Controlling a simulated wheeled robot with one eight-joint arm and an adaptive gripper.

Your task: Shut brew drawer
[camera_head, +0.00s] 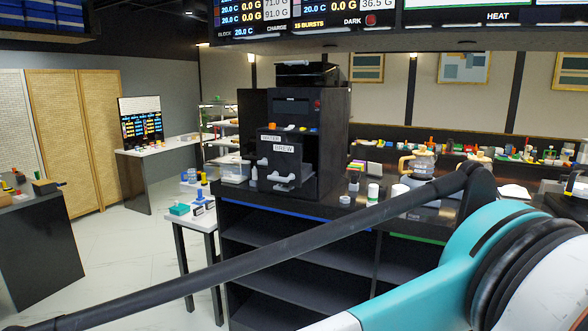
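A black brewing machine (298,100) stands on the dark counter in the middle of the view. On its front are a WATER label (271,138) and a BREW label (284,148). Below the BREW label, the brew drawer (287,183) has a pale handle (283,177) and appears to stick out from the machine's front; how far is hard to tell at this size. Another pale handle (262,161) sits to its left. My gripper is not in view. My teal and white arm fills the lower right, well in front of the machine.
A black bar crosses the foreground from right to lower left. The dark counter (330,212) has open shelves below. Glass pots (419,163) and small cups stand right of the machine. A small side table (186,218) with items stands at left, with clear floor (120,270) beyond.

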